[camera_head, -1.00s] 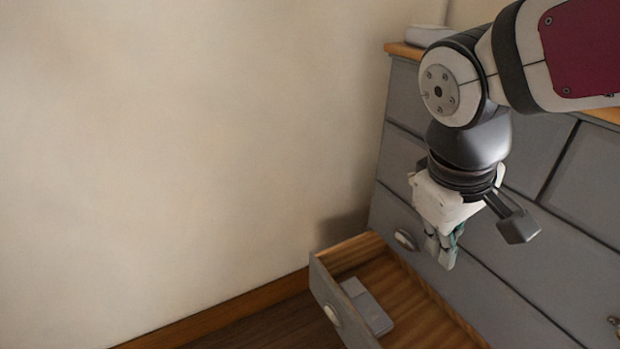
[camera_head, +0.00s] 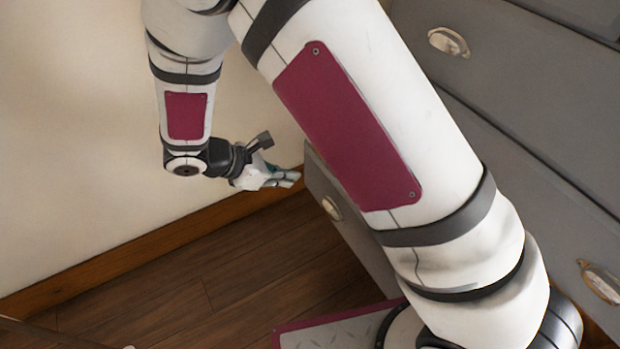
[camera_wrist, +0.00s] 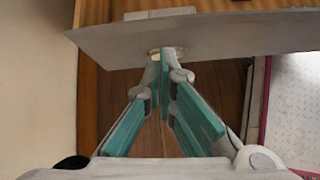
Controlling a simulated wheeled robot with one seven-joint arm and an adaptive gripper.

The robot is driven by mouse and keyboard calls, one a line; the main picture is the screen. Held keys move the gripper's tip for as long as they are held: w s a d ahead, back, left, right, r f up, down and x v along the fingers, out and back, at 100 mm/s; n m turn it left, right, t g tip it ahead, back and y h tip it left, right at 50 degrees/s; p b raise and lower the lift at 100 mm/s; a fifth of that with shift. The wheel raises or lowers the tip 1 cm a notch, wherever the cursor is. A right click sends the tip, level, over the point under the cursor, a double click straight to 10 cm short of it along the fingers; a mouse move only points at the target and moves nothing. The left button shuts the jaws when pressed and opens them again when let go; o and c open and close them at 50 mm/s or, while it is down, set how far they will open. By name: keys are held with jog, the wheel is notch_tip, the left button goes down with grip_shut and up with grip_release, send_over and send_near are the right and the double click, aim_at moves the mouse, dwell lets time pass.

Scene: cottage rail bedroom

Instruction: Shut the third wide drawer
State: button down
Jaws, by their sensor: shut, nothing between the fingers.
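A grey drawer with a wooden inside stands pulled out of the dresser. Its front panel (camera_head: 352,228) is partly hidden behind my arm in the head view; one pale knob (camera_head: 331,208) shows on it. My gripper (camera_head: 296,180) is shut and empty, on the outer side of this drawer, pointing at its front near the wall-side end. In the wrist view the front panel (camera_wrist: 225,36) crosses the top, and my gripper (camera_wrist: 171,58) has its fingertips close to the panel beside the knob (camera_wrist: 154,52). I cannot tell whether they touch.
The dresser's closed fronts (camera_head: 520,85) fill the right of the head view. The cream wall (camera_head: 70,130) with its wooden skirting (camera_head: 130,242) is close on the left. Bare wood floor (camera_head: 220,275) lies before the drawer. A pale box (camera_wrist: 160,13) lies inside the drawer.

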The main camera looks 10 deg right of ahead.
notch_tip(320, 180, down, 4)
jog(key=a+r+n, duration=0.1)
jog(key=a, duration=0.1)
jog(key=b, duration=0.4)
send_near(331, 187)
notch_tip(331, 187, down, 3)
jog(key=d, duration=0.2)
jog(key=shift+w+d, duration=0.3)
jog(key=shift+d, duration=0.35)
jog(key=shift+d, duration=0.1)
jog(key=w+d+b, duration=0.2)
jog(key=w+d, duration=0.1)
jog(key=d, duration=0.7)
jog(key=w+d+b, duration=0.1)
jog(key=w+d, duration=0.3)
jog(key=d, duration=0.7)
jog(key=shift+b, duration=0.35)
